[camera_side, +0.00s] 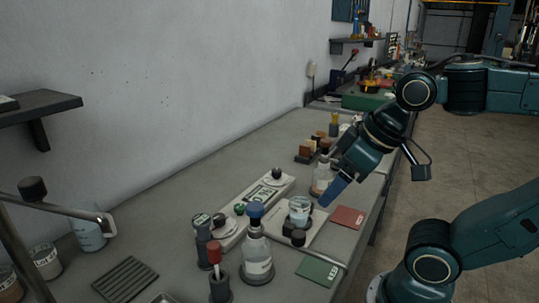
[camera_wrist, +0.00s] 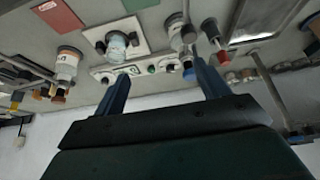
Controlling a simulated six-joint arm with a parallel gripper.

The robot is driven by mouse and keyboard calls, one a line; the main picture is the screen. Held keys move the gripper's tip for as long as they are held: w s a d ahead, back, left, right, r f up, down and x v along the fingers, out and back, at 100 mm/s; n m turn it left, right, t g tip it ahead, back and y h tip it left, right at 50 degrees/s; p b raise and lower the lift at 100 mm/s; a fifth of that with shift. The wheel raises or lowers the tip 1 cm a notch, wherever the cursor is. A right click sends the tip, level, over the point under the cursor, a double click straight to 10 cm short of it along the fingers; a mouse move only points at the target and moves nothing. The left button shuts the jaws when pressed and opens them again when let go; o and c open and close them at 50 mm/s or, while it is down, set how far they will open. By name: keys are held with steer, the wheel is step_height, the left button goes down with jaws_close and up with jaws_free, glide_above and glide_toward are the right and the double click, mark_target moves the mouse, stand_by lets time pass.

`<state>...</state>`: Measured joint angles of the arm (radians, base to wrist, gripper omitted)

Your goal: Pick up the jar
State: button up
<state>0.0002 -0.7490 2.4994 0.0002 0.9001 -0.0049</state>
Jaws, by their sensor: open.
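The jar, a small clear jar with a pale blue-grey label (camera_side: 300,212), stands upright on a square white plate (camera_side: 316,229), beside a small black knob (camera_side: 298,237). In the wrist view the jar (camera_wrist: 115,48) is near the top, left of the space between my fingers. My gripper (camera_side: 329,201) points down and left from the right, its blue fingers close to the jar's right side in the side view. I cannot tell the exact gap. In the wrist view my gripper (camera_wrist: 160,68) has its two fingers wide apart with nothing held between them.
A brown-capped bottle (camera_side: 322,178) stands just behind the jar. A blue-capped flask (camera_side: 257,255) and a long white device (camera_side: 255,203) stand to the left. A red card (camera_side: 347,217) and a green card (camera_side: 317,270) lie flat on the grey bench.

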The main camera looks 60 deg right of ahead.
steer(key=shift+w, duration=0.1)
steer(key=n+g+h, duration=0.1)
steer(key=n+g, duration=0.4)
steer(key=n, duration=1.8)
glide_above(299, 212)
steer(key=w+d, duration=0.1)
step_height(299, 212, down, 6)
steer(key=shift+r, duration=0.1)
step_height(299, 212, down, 9)
steer(key=d, duration=0.1)
steer(key=shift+w+r, duration=0.2)
steer(key=shift+f, duration=0.1)
